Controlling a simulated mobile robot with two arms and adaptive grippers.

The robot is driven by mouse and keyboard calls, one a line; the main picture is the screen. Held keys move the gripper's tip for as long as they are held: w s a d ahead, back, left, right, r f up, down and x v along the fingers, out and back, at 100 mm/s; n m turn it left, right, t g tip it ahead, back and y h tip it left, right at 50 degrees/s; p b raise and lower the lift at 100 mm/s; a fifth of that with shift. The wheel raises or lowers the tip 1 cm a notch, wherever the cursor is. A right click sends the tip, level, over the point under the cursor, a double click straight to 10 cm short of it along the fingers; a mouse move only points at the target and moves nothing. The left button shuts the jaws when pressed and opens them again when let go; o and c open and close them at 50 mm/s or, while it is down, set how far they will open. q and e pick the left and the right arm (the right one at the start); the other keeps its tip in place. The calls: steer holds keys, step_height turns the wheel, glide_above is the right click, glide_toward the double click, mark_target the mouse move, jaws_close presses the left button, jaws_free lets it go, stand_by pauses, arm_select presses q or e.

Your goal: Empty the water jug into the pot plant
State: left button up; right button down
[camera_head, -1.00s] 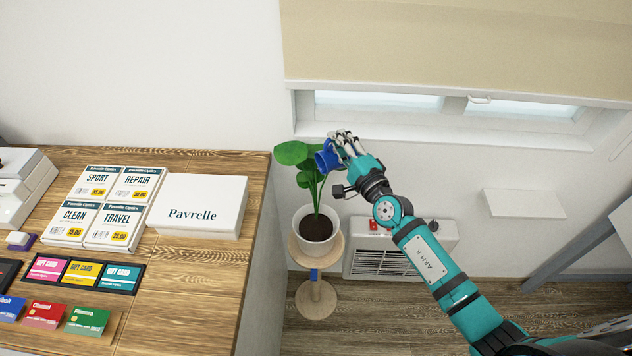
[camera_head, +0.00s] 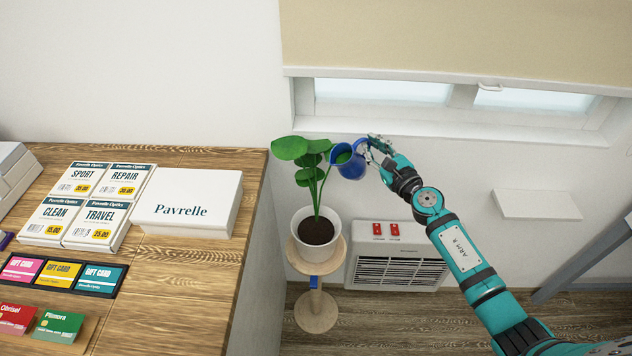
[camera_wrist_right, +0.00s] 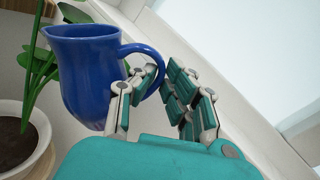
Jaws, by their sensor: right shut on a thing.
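The blue water jug (camera_head: 352,167) hangs in the air beside the pot plant's leaves, up and to the right of the pot. Its mouth faces up and left in the head view; water inside cannot be made out. My right gripper (camera_head: 374,149) is shut on the jug's handle. In the right wrist view the gripper (camera_wrist_right: 163,85) has its fingers around the handle of the jug (camera_wrist_right: 88,80). The pot plant (camera_head: 317,250) has a white pot, dark soil and broad green leaves, and stands upright. No stream of water shows. My left gripper is out of view.
The pot rests on a round wooden stand (camera_head: 333,262). A white heater (camera_head: 400,270) with red switches is behind it by the wall. A wooden counter (camera_head: 190,290) with cards and a white box (camera_head: 188,203) fills the left. A window sill (camera_head: 450,137) runs behind the gripper.

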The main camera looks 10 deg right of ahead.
steer(key=w+d+r+m+p, duration=0.1)
steer(key=d+r+m+p, duration=0.3)
steer(key=d+m+p, duration=0.1)
steer(key=shift+w+r+m+g+p, duration=0.2)
steer(key=shift+w+m+g+p, duration=0.2)
steer(key=shift+m, duration=0.3)
